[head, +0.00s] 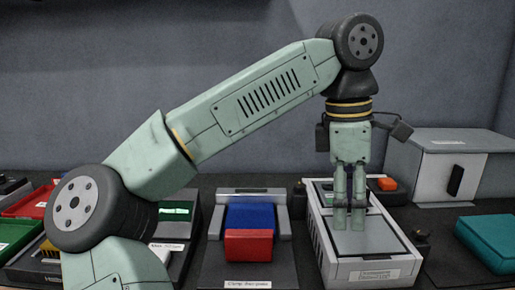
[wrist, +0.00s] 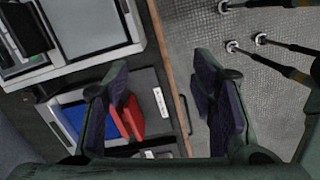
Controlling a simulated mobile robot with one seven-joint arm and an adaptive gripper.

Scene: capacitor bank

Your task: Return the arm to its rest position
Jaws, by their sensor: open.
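My green arm (head: 250,92) reaches up from the lower left and bends down at the right. My gripper (head: 349,215) points down in front of or over the grey top plate of a white boxy device (head: 372,270); I cannot tell the height of the gap. The finger pads hide part of the red and blue blocks.
A blue block (head: 250,217) and red block (head: 248,245) sit in a holder left of the device. A grey cabinet (head: 440,165) and teal case (head: 490,240) stand right. A meter with a green display (head: 175,211) and red trays (head: 28,204) lie left.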

